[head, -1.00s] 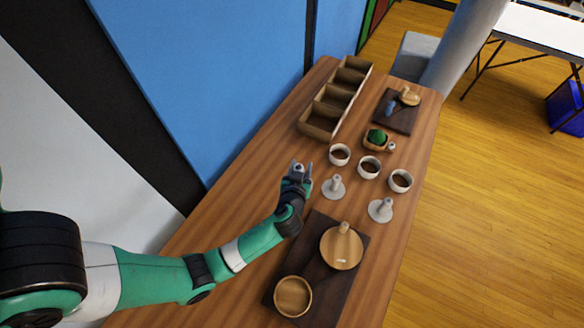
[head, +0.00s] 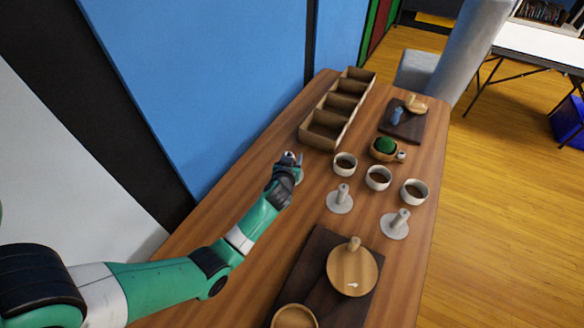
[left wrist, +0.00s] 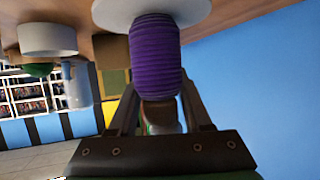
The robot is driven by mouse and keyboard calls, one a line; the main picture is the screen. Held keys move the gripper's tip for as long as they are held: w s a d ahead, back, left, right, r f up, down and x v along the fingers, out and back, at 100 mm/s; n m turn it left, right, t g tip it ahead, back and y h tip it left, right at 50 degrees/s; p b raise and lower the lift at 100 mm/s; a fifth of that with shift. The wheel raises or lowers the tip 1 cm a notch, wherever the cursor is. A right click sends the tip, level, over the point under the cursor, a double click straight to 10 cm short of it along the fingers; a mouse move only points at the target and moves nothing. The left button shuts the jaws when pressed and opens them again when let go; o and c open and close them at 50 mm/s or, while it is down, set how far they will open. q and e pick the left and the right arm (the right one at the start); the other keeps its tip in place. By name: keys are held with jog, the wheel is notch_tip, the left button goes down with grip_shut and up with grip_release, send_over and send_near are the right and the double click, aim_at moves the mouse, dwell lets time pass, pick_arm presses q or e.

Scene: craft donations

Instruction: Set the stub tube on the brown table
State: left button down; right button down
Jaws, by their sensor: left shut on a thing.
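My left gripper (head: 289,162) is above the left part of the brown table (head: 245,180), left of two grey stands. In the left wrist view it is shut on a purple ribbed cylinder (left wrist: 155,55), which I take for the stub tube. A white disc (left wrist: 190,12) shows against the cylinder's table-side end; I cannot tell if it belongs to it. In the head view the gripper hides most of the held thing, and its gap to the table is unclear. My right gripper is not in view.
A compartmented wooden tray (head: 306,136) stands behind the gripper. Grey stands (head: 341,200) (head: 396,226) and several cups (head: 344,163) are to its right. A dark board (head: 315,262) with a round wooden lid (head: 352,272) lies in front. The table left of the gripper is clear.

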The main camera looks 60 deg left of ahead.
pick_arm(q)
jog(key=shift+a+f+b, duration=0.2)
jog(key=shift+f+b, duration=0.75)
jog(key=shift+f, duration=0.85)
jog(key=shift+w, duration=0.1)
jog(key=shift+f, duration=0.15)
jog(key=shift+c, duration=1.7)
grip_release()
